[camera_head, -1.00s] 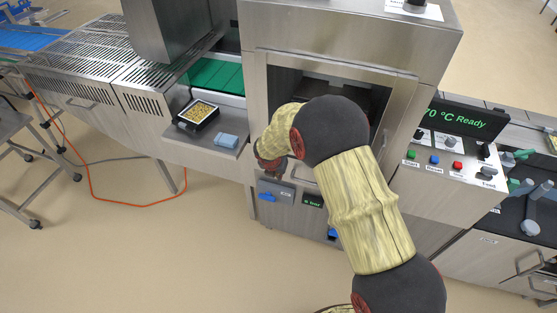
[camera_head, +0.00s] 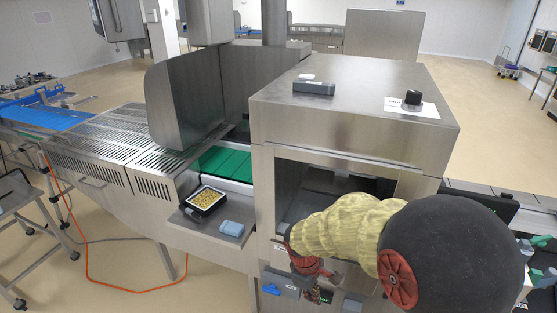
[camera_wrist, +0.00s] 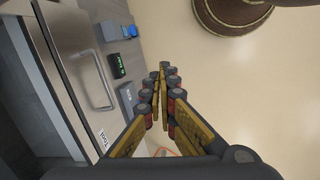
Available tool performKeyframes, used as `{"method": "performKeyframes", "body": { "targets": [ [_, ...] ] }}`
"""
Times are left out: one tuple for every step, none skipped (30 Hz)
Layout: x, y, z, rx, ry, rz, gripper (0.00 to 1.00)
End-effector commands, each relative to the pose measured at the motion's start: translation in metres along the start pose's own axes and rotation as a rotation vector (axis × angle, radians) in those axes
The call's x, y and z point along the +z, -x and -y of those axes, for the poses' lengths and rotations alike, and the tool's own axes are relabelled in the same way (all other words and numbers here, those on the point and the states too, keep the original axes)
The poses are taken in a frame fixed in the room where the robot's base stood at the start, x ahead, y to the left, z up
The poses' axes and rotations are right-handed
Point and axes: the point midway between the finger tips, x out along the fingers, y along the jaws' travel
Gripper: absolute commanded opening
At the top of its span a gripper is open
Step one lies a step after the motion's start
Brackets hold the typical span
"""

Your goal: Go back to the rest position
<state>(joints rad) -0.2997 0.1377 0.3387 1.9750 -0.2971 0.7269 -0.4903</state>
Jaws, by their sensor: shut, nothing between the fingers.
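My gripper (camera_head: 318,292) hangs in front of the tray sealer (camera_head: 345,150), at the lower front by the control panel, right of a blue valve handle (camera_head: 271,290). In the wrist view my gripper (camera_wrist: 163,78) is shut and empty, its fingers together. The sealer's front opening is partly hidden behind my arm. A black tray of yellow food (camera_head: 206,199) sits on the side shelf, left of the opening, with a blue block (camera_head: 233,228) beside it. My gripper is apart from both.
A handle (camera_wrist: 92,80) and a small green display (camera_wrist: 117,66) are on the machine front in the wrist view, left of my fingers. Open floor (camera_wrist: 240,90) lies to the right. An orange hose (camera_head: 88,255) runs along the floor at left.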

Motion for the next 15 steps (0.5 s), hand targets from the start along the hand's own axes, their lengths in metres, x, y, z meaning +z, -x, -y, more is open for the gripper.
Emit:
{"method": "performKeyframes", "body": {
  "targets": [
    [0.017, 0.020, 0.006, -0.006, -0.114, -0.016, 0.00],
    [0.027, 0.030, 0.010, -0.014, -0.182, -0.023, 0.00],
    [0.039, 0.043, 0.015, -0.022, -0.267, -0.034, 0.00],
    [0.048, 0.052, 0.020, -0.028, -0.327, -0.043, 0.00],
    [0.056, 0.061, 0.024, -0.034, -0.385, -0.053, 0.00],
    [0.068, 0.072, 0.030, -0.042, -0.458, -0.066, 0.00],
    [0.075, 0.080, 0.035, -0.048, -0.509, -0.077, 0.00],
    [0.084, 0.087, 0.040, -0.053, -0.558, -0.088, 0.00],
    [0.094, 0.097, 0.045, -0.060, -0.621, -0.105, 0.00],
    [0.101, 0.104, 0.050, -0.064, -0.664, -0.119, 0.00],
    [0.108, 0.111, 0.055, -0.069, -0.705, -0.132, 0.00],
    [0.118, 0.119, 0.061, -0.073, -0.756, -0.153, 0.00],
    [0.124, 0.125, 0.065, -0.076, -0.789, -0.169, 0.00],
    [0.131, 0.131, 0.069, -0.077, -0.820, -0.187, 0.00],
    [0.139, 0.138, 0.075, -0.078, -0.855, -0.210, 0.00]
  ]
}}
